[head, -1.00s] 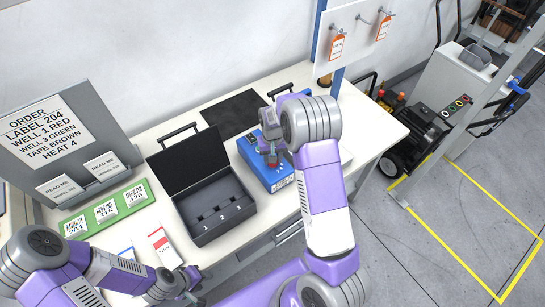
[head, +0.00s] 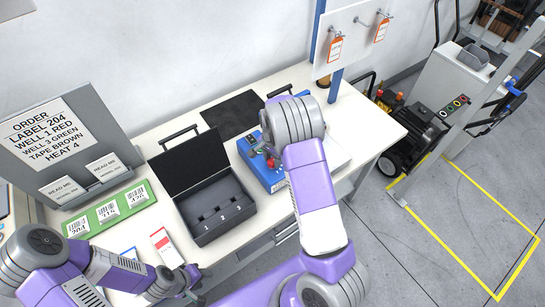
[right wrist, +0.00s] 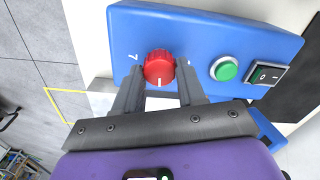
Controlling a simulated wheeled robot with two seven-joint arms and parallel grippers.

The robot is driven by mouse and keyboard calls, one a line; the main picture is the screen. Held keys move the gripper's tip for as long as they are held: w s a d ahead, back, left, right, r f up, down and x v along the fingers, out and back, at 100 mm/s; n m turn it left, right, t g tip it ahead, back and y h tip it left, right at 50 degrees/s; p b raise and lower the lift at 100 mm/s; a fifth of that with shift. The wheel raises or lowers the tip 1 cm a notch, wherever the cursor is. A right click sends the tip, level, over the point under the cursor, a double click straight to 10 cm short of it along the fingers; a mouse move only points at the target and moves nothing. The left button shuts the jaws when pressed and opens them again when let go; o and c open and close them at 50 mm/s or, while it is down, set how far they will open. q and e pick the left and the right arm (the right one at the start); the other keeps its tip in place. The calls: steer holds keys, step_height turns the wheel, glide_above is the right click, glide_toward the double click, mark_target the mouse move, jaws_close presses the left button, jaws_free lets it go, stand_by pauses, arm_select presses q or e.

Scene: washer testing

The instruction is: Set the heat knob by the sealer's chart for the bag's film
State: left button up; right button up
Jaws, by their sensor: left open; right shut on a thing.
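The blue sealer (head: 263,168) stands on the table right of the black case. In the right wrist view its blue panel (right wrist: 215,35) shows the red heat knob (right wrist: 159,66), with a white pointer line facing the bottom of the picture. A printed 7 is left of the knob; a mark right of it is partly hidden. My right gripper (right wrist: 160,76) is shut on the knob, one finger on each side. In the head view my right arm partly covers the sealer. My left gripper (head: 190,279) is open and empty near the table's front edge. I cannot read a chart or identify the bag.
A green button (right wrist: 226,68) and a black rocker switch (right wrist: 268,73) sit right of the knob. The open black case (head: 218,212) has numbered wells. The order board (head: 50,140) reads HEAT 4. A green label strip (head: 110,212) lies before it.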

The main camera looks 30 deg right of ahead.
mark_target(273, 160)
steer(key=shift+m, duration=0.6)
steer(key=o, duration=1.1)
steer(key=shift+c, duration=0.2)
steer(key=shift+r, duration=0.1)
step_height(273, 160, up, 8)
steer(key=shift+f+p, duration=0.25)
steer(key=shift+p, duration=0.1)
